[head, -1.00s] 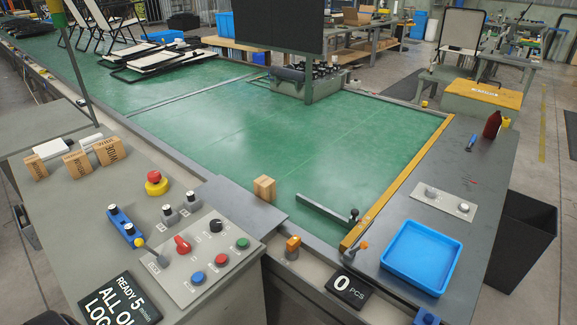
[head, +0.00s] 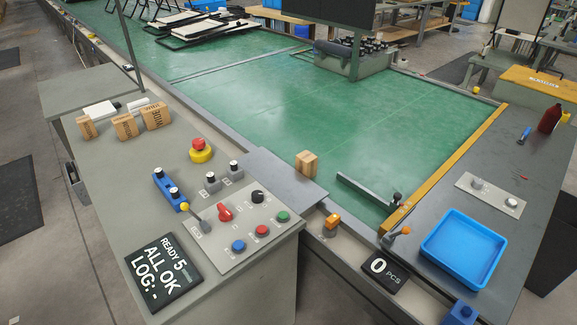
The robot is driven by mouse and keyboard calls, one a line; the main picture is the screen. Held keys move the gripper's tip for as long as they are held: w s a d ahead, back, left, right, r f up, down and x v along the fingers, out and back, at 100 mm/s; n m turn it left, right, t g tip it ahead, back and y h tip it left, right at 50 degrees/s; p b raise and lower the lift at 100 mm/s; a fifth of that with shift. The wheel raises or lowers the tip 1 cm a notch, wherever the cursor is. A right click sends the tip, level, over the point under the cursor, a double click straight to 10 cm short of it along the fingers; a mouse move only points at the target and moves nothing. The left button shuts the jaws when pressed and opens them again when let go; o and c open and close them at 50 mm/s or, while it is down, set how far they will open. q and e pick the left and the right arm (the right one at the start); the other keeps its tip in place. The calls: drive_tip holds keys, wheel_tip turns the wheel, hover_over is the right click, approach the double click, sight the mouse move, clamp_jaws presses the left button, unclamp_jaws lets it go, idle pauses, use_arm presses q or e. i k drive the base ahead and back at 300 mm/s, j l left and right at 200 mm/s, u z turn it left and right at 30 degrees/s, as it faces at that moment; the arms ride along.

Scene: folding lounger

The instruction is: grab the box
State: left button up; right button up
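A small light-brown box (head: 306,164) stands upright at the edge of the green table surface, by the grey plate (head: 285,176) in the middle of the head view. Several other brown boxes with dark print stand on the grey console at the left: a small one (head: 86,127), a middle one (head: 125,126) and a larger one (head: 156,116). I cannot tell which box the task means. Neither of my grippers is in view.
The control panel (head: 243,229) has knobs, coloured buttons and a lever. A red and yellow stop button (head: 200,150) stands behind it. A blue tray (head: 463,249) lies on the right grey table, a dark bottle (head: 550,118) farther back. The green surface (head: 290,110) is largely clear.

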sight(87, 126)
drive_tip(key=u, duration=1.35)
drive_tip(key=i+j+u, duration=0.1)
drive_tip(key=j+u, duration=0.4)
drive_tip(key=i+j+u, duration=0.1)
drive_tip(key=i+j, duration=0.35)
drive_tip(key=j, duration=0.15)
drive_tip(key=i+j+u, duration=0.1)
drive_tip(key=i+j, duration=0.35)
drive_tip(key=j, duration=0.15)
drive_tip(key=i+z, duration=0.3)
drive_tip(key=i, duration=0.4)
drive_tip(key=i+j+z, duration=0.15)
drive_tip(key=i+z, duration=0.15)
drive_tip(key=i, duration=0.45)
